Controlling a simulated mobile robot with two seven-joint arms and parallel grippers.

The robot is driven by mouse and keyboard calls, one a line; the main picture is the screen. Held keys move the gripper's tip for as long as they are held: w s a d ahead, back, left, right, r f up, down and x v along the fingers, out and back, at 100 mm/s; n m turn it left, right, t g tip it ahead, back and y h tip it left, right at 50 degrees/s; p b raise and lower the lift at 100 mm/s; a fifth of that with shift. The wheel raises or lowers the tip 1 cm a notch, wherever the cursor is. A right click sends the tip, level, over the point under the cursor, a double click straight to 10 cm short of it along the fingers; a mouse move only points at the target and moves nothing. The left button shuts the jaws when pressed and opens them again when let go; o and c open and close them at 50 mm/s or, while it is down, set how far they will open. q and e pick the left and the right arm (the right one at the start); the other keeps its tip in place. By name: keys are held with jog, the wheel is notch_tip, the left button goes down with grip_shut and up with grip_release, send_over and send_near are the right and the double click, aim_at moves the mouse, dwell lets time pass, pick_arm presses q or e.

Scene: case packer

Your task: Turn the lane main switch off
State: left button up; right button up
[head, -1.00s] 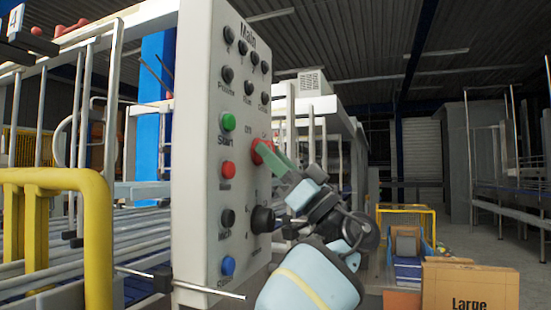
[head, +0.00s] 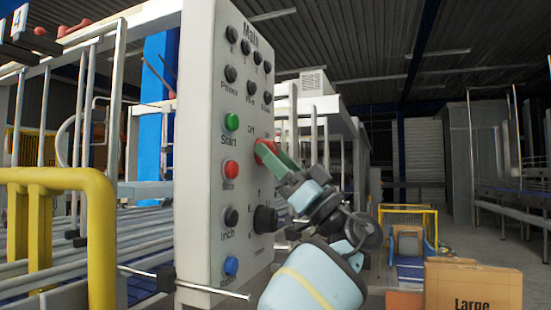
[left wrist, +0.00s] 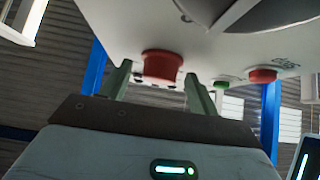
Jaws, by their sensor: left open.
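The grey control panel (head: 205,200), headed "Main", stands in the middle of the head view. Its red rotary switch (head: 266,151) sits at the right of the panel face, under small labels, one of which seems to read "Off". The switch's exact angle is unclear. My left gripper (head: 287,158) is open, with its green fingers at the switch in the head view. In the left wrist view a red knob (left wrist: 162,65) shows between the two spread fingers (left wrist: 160,82); whether they touch it is unclear. My right gripper is not in view.
The panel also carries a green start button (head: 231,122), a red button (head: 230,169), a blue button (head: 231,266) and a black selector knob (head: 265,219) just below the switch. A yellow rail (head: 95,220) stands left. A cardboard box (head: 473,288) is at lower right.

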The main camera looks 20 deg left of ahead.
pick_arm(q)
jog(key=b+v, duration=0.1)
jog(key=v, duration=0.6)
jog(key=shift+d+f, duration=0.2)
